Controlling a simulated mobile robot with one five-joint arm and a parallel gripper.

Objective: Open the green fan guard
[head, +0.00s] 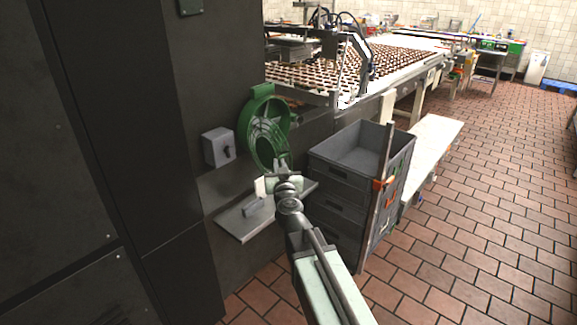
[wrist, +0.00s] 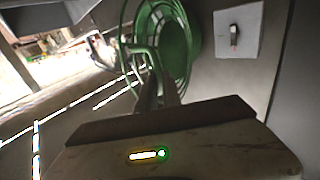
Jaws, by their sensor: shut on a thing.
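The green fan guard (head: 266,143) is a round wire grille, standing swung out from a green ring housing (head: 259,98) on the dark machine wall. In the wrist view the guard (wrist: 128,38) stands at an angle to the ring (wrist: 181,35), with a gap between them. My gripper (head: 283,166) is at the guard's lower edge, its jaws shut on the guard's green handle. In the wrist view my gripper (wrist: 159,92) reaches up to this handle; the fingertips are partly hidden by the gripper body.
A grey switch box (head: 219,147) is on the wall left of the fan. A small shelf (head: 246,216) juts out below it. Stacked grey crates (head: 345,165) and an upright post (head: 381,190) stand close right of my arm. Brick floor (head: 480,210) is free further right.

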